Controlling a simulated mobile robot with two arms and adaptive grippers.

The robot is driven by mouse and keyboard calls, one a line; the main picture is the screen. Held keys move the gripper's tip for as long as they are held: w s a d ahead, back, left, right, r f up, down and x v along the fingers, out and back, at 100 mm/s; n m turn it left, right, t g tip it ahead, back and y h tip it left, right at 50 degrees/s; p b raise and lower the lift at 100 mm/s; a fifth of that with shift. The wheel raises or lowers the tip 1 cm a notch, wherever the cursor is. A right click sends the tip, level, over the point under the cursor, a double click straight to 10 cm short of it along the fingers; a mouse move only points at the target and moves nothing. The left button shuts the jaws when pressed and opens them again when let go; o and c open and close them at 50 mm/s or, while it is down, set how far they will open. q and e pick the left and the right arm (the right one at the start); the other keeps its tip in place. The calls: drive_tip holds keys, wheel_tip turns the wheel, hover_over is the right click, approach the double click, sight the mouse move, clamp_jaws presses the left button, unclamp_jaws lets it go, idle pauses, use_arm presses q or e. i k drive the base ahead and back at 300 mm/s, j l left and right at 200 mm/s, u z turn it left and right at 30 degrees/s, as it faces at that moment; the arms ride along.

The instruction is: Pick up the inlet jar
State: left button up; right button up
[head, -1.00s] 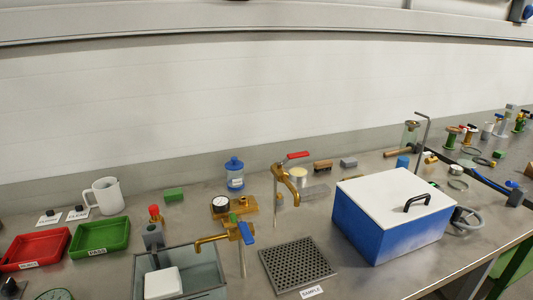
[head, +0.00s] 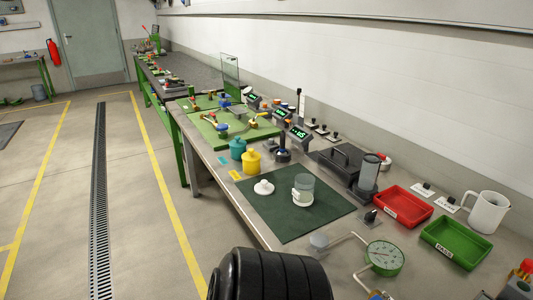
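A clear glass jar (head: 304,186) with a pale band stands upright on the dark green mat (head: 292,228). A white lid-like piece (head: 263,187) lies to its left on the mat. A yellow lidded jar (head: 251,162) and a teal lidded jar (head: 237,149) stand on the bench beyond the mat, each near a small coloured label. I cannot read which jar is marked inlet. A black ribbed part of my own arm shows at the bottom edge. Neither gripper is in view.
A red tray (head: 403,205), a green tray (head: 456,243) and a white jug (head: 487,212) stand at the right. A round dial gauge (head: 384,258) is at the front. A grey cylinder on a stand (head: 368,180) is behind the mat. The floor left of the bench is clear.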

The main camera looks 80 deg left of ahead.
sight(303, 192)
drive_tip(key=u, duration=2.2)
